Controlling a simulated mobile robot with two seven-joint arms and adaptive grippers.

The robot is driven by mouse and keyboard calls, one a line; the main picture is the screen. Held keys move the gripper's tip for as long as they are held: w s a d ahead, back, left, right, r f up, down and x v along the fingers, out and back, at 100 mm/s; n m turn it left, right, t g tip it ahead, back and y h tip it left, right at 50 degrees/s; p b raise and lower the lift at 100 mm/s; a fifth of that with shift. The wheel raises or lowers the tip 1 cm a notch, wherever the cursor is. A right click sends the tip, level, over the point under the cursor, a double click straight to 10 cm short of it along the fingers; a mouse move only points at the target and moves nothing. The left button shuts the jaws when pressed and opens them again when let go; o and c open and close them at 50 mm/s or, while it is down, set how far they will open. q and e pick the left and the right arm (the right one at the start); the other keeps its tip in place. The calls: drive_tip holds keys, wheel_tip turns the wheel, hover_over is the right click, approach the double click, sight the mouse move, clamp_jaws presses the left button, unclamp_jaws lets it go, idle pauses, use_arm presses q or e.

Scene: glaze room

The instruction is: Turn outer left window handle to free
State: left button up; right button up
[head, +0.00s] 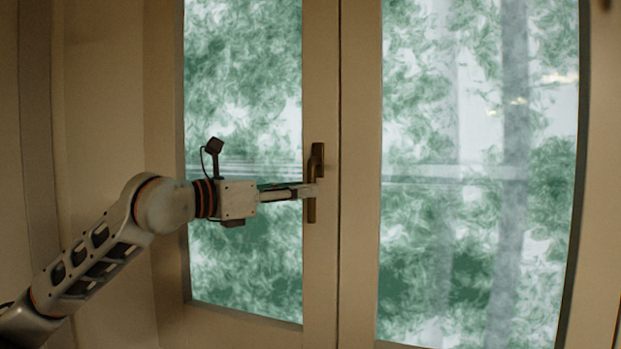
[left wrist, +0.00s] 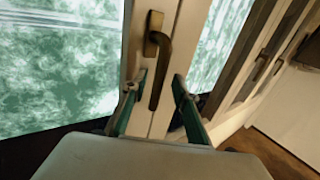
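The outer left window handle (head: 317,160) is a dark bronze lever on the frame where the left sash meets its neighbour. Its lever points straight down in the head view. In the left wrist view the handle (left wrist: 156,43) shows its plate at the top and its lever hanging down. My left gripper (head: 306,191) reaches in from the left at the height of the lever. In the left wrist view the left gripper (left wrist: 158,84) has its two fingers apart, one on each side of the lever, with gaps visible. My right gripper is not in view.
The left glass pane (head: 243,80) and the right glass pane (head: 480,100) flank the frame, with blurred greenery behind. In the left wrist view, further window frames with dark handles (left wrist: 260,66) stand at the right, above a brown floor (left wrist: 285,147).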

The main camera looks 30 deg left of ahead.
use_arm(q)
drive_tip(key=p+x, duration=0.1)
drive_tip(key=x, duration=0.2)
drive_tip(key=shift+w+d, duration=0.15)
drive_tip(key=shift+w, duration=0.1)
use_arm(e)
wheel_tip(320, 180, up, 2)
use_arm(q)
clamp_jaws()
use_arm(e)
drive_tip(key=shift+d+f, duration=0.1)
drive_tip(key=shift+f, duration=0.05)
use_arm(q)
drive_tip(key=shift+s, duration=0.1)
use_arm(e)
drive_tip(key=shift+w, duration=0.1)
